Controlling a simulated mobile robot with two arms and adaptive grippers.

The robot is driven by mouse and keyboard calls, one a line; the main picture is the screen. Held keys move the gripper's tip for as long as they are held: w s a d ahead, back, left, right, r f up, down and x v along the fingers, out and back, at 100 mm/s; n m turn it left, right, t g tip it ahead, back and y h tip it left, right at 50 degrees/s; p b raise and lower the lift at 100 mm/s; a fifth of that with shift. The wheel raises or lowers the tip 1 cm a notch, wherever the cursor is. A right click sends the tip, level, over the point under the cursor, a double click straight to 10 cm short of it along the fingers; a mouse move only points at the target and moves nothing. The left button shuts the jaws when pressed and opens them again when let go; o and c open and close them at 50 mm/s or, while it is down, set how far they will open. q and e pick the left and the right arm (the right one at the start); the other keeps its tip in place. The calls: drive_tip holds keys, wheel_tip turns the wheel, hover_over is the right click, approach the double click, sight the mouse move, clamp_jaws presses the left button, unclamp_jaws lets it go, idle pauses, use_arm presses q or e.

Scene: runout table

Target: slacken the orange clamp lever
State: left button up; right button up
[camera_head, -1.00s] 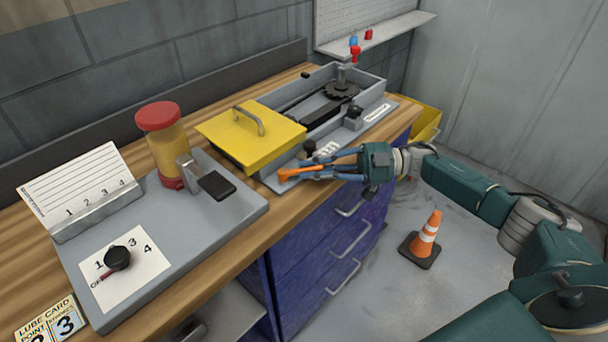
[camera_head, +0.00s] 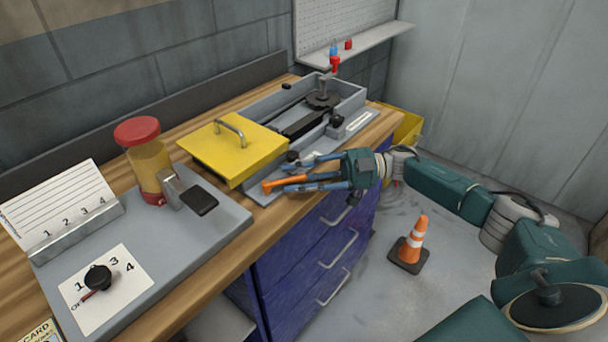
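The orange clamp lever (camera_head: 284,182) sticks out to the left at the front edge of the grey runout unit, beside the yellow cover. My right gripper (camera_head: 291,177) reaches in from the right, its blue fingers spread apart. One finger lies above and behind the lever, the others close along its front and right end. The lever shows between them; I cannot tell whether any finger touches it. The lever's pivot is hidden by the fingers. My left gripper is not in view.
The yellow cover (camera_head: 233,150) with a handle sits left of the open grey tray (camera_head: 352,97). A black knob (camera_head: 292,157) stands close to the fingers. A red-capped jar (camera_head: 147,160) and a dial (camera_head: 98,278) are at the left. An orange cone (camera_head: 412,244) stands on the floor.

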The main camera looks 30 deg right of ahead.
drive_tip(key=v, duration=1.2)
drive_tip(key=shift+r, duration=0.15)
